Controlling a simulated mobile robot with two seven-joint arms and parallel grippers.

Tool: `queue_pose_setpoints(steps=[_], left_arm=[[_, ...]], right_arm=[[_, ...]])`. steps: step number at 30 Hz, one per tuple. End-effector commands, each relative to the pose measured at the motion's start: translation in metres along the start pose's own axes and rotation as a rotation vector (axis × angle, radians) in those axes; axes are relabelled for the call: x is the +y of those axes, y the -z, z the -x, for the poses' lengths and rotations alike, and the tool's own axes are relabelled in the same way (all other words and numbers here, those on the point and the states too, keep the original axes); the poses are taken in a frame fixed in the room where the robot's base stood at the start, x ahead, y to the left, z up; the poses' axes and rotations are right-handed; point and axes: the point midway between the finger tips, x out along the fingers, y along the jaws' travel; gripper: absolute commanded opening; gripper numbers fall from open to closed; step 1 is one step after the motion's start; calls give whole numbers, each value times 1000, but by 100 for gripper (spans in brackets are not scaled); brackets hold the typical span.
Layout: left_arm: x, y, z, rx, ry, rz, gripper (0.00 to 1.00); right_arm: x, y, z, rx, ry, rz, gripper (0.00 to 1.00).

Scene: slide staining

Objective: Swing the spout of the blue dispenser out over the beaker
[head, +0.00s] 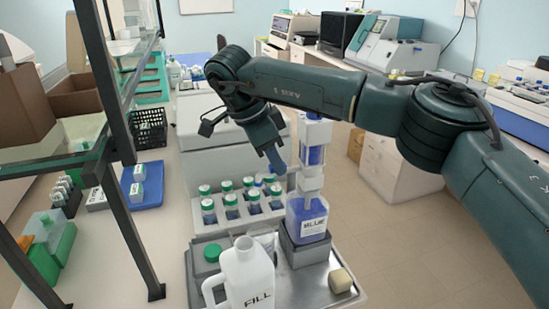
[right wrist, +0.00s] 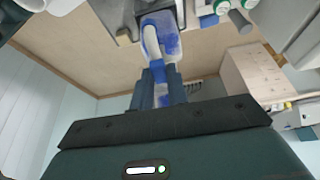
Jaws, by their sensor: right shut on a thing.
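The blue dispenser (head: 306,217), a bottle of blue liquid with a tall white and blue pump column, stands upright in a grey holder. My right gripper (head: 277,160) is just left of the column, at the height of its middle. In the right wrist view its fingers (right wrist: 158,85) are shut on the dispenser's spout (right wrist: 152,42), a pale curved piece in front of the blue bottle. The spout's tip is hard to make out. A clear vessel, perhaps the beaker (head: 266,239), is partly hidden behind the white jug. My left gripper is not in view.
The white jug marked FILL (head: 248,276) stands in front on the metal tray (head: 296,289), with a green cap (head: 212,252) beside it. A beige block (head: 341,280) lies at right. A rack of green-capped bottles (head: 230,200) is behind. A dark shelf frame (head: 128,215) stands left.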

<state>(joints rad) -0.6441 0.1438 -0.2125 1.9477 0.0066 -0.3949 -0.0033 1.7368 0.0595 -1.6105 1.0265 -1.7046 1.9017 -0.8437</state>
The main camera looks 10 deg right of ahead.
Motion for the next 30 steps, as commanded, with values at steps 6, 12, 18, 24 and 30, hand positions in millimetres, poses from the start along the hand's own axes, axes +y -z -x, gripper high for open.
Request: queue_pose_setpoints(steps=[6,12,18,24,30], left_arm=[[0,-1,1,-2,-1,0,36],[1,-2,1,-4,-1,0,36],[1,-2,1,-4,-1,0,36],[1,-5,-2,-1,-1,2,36],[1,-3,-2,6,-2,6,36]], right_arm=[[0,1,0,1,-1,0,27],[0,0,0,1,0,0,38],[0,0,1,0,0,1,38],[0,-1,24,0,3,0,38],[0,-1,72,1,4,-1,38]])
